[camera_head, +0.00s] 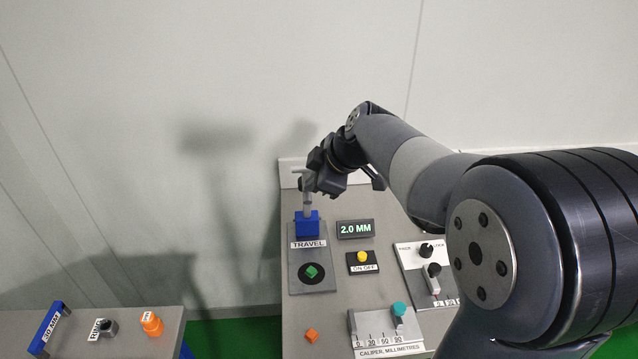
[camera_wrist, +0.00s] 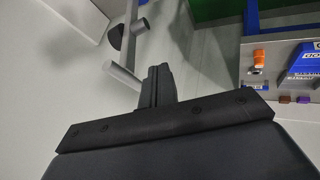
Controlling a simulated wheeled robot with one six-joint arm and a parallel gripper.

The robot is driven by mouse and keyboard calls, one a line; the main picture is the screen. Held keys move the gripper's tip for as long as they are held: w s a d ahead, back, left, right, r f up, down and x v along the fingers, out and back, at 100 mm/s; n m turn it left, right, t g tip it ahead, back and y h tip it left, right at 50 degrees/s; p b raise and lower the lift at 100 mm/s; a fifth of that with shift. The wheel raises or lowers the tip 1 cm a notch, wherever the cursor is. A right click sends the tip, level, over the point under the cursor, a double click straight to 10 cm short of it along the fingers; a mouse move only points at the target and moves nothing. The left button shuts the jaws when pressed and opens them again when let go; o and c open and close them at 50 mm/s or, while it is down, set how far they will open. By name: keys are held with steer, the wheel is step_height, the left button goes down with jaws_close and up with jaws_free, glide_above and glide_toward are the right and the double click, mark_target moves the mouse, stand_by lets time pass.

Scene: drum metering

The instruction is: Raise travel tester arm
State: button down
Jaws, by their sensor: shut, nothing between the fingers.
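The travel tester (camera_head: 307,226) stands on the left of the console in the head view, a blue block behind the TRAVEL label with a grey post rising from it. A grey arm (camera_head: 303,171) shows at the top of the post. My gripper (camera_head: 318,180) is beside this arm, just right of it; whether they touch I cannot tell. In the wrist view my fingers (camera_wrist: 156,84) are shut and empty, close to a light grey rod (camera_wrist: 122,75). A green piece (camera_head: 312,271) lies on the black disc in front of the blue block.
A display (camera_head: 355,229) reads 2.0 MM. A yellow ON OFF button (camera_head: 362,256), a caliper (camera_head: 385,340), black-knobbed controls (camera_head: 432,270) and an orange cube (camera_head: 311,336) share the console. A separate bench (camera_head: 170,325) at lower left holds an orange part (camera_head: 152,324).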

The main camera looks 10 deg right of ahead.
steer(key=b+v, duration=0.1)
steer(key=v, duration=0.9)
steer(key=shift+s, duration=0.3)
steer(key=shift+f, duration=0.15)
